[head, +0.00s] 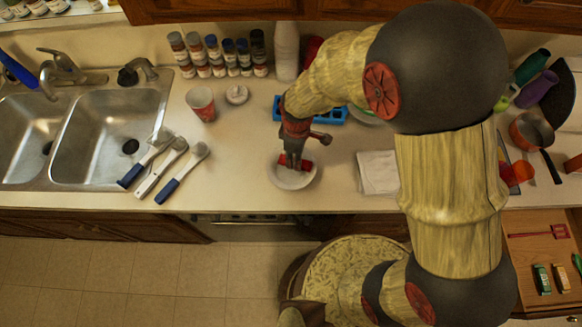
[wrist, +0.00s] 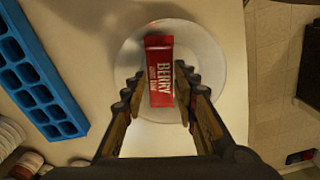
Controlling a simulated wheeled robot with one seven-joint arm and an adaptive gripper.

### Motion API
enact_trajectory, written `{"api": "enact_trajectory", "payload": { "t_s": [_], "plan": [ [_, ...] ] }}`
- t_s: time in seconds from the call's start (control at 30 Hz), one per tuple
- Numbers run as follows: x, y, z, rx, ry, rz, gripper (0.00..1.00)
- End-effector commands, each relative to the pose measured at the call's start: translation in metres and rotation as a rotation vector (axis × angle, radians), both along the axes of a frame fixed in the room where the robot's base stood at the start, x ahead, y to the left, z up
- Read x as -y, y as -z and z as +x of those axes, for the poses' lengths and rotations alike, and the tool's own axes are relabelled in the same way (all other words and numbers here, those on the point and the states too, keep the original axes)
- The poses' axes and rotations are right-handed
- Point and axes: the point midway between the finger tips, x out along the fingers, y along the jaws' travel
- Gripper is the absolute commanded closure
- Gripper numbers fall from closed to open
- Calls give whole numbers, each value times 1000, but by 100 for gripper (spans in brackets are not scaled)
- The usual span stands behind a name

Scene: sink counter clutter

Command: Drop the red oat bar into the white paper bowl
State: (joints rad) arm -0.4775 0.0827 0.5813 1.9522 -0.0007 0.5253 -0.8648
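The red oat bar (wrist: 160,71), with "BERRY" on its wrapper, is over the inside of the white paper bowl (wrist: 208,60) in the wrist view. In the head view the bar (head: 301,164) shows at the bowl's upper part, and the bowl's rim (head: 292,186) is visible below it. My gripper (wrist: 159,68) points down at the bowl with one finger on each side of the bar. A narrow gap seems to show beside each finger, so it looks open. In the head view my gripper (head: 292,165) covers part of the bar. Whether the bar touches the bowl's bottom is hard to tell.
A blue tray (wrist: 38,75) lies left of the bowl in the wrist view. A white napkin (head: 377,172) lies right. The counter's front edge is close to the bowl.

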Motion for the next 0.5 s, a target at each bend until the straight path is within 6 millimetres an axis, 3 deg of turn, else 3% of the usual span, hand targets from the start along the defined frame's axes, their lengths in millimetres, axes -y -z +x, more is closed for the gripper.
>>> {"api": "enact_trajectory", "payload": {
  "t_s": [0.3,0.5],
  "plan": [
    [0,0,0,0,0,0,52],
    [0,0,0,0,0,0,52]
  ]
}}
